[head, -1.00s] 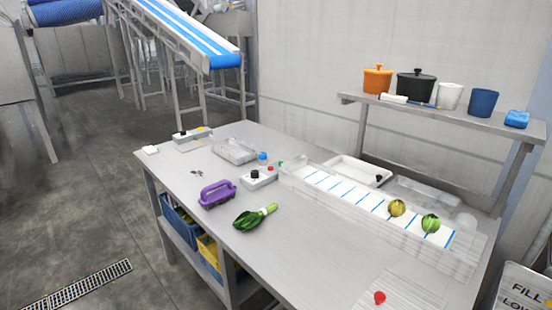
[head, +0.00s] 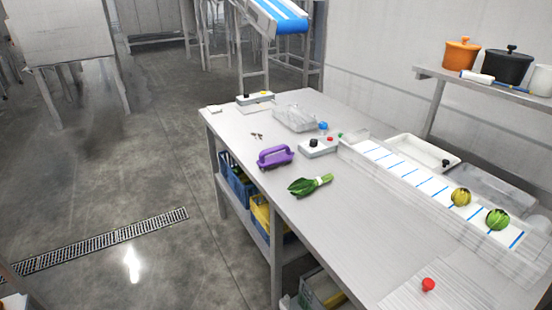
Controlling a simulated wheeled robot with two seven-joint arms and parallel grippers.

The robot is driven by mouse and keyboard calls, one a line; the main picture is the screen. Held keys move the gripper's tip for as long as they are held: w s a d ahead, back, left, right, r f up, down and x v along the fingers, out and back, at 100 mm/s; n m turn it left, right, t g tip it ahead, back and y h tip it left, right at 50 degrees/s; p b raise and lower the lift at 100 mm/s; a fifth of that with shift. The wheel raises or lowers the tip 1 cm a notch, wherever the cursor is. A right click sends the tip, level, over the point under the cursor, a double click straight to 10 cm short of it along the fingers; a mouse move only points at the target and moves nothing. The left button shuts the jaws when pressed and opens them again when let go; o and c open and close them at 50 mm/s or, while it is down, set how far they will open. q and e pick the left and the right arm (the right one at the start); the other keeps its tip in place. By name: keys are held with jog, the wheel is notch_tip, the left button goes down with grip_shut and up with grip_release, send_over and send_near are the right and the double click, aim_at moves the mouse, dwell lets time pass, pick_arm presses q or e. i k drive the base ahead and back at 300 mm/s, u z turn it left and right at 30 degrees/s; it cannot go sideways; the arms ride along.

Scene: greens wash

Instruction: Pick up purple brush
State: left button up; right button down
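The purple brush (head: 275,156) lies on the metal table (head: 350,235) near its left long edge. It has a raised loop handle and a base that rests on the tabletop. A bunch of leafy greens (head: 309,185) lies just in front of it, a little to the right, apart from it. Neither of my grippers shows in the head view.
A grey control box (head: 318,147) and a clear tray (head: 295,118) stand behind the brush. A red knob (head: 428,285) is near the front. The floor (head: 150,175) left of the table is clear.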

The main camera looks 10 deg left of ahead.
aim_at(285, 157)
jog(key=u, duration=1.8)
jog(key=i, duration=1.7)
jog(key=z, duration=2.05)
